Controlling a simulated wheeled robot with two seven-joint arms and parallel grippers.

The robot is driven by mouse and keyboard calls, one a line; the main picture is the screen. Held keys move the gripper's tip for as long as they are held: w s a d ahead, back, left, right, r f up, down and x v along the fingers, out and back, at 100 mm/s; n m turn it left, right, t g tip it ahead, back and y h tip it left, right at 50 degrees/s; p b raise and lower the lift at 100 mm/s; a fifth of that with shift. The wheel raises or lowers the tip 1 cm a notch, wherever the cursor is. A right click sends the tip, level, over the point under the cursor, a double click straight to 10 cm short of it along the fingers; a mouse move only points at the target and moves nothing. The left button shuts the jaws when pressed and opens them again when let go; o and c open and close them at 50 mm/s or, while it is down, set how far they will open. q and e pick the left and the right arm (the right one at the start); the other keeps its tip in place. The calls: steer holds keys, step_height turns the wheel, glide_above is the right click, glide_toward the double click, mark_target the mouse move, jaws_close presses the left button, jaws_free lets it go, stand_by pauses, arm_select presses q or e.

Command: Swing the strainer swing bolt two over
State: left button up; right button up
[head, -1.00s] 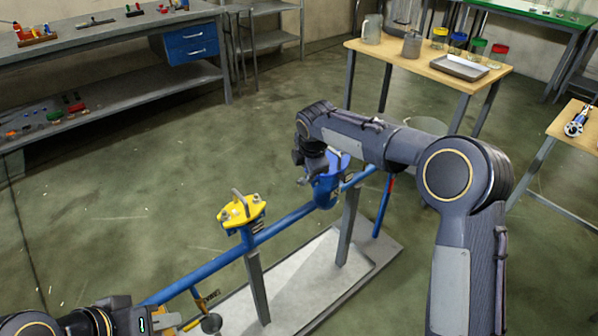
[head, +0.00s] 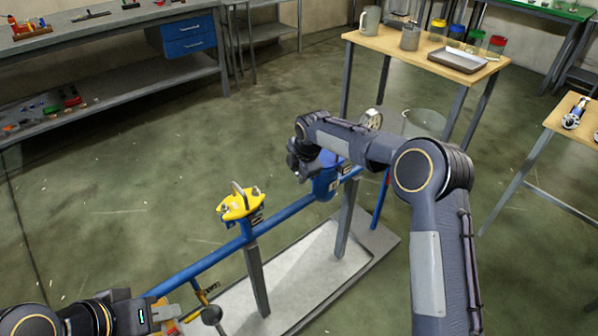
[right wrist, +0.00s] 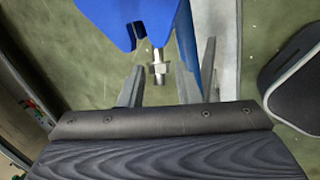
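The blue strainer body (head: 325,182) sits on the blue pipe, partly hidden behind my right arm. In the right wrist view the blue body (right wrist: 125,15) is at the top, with a slot in its edge. A metal swing bolt with a nut (right wrist: 159,68) hangs down from beside that slot. My right gripper (right wrist: 174,60) is open, its two fingers apart on either side of the bolt; I see no contact. The other swing bolts cannot be made out. My left gripper (head: 165,318) is low at the left by the pipe; its fingers are unclear.
A yellow flanged piece (head: 240,206) stands on the blue pipe (head: 285,215) left of the strainer. The pipe's posts rise from a pale base plate (head: 325,262). A wooden table (head: 400,52) with vessels and a tray (head: 465,61) stands behind. Floor at left is clear.

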jaws_close()
steer(key=shift+w+d+r+m+g+y+p, duration=0.15)
steer(key=shift+w+d+r+g+y+p, duration=0.15)
steer(key=shift+g+y+p, duration=0.6)
steer(key=shift+w+d+r+m+g+y+p, duration=0.2)
steer(key=shift+d+r+y+p, duration=0.3)
steer(key=shift+p, duration=0.75)
steer(key=shift+w+d+r+m+g+y+p, duration=0.2)
steer(key=shift+g+y+p, duration=0.3)
steer(key=shift+y+p, duration=0.45)
jaws_free()
steer(key=v, duration=0.7)
steer(key=shift+d+r, duration=0.15)
steer(key=shift+r, duration=0.25)
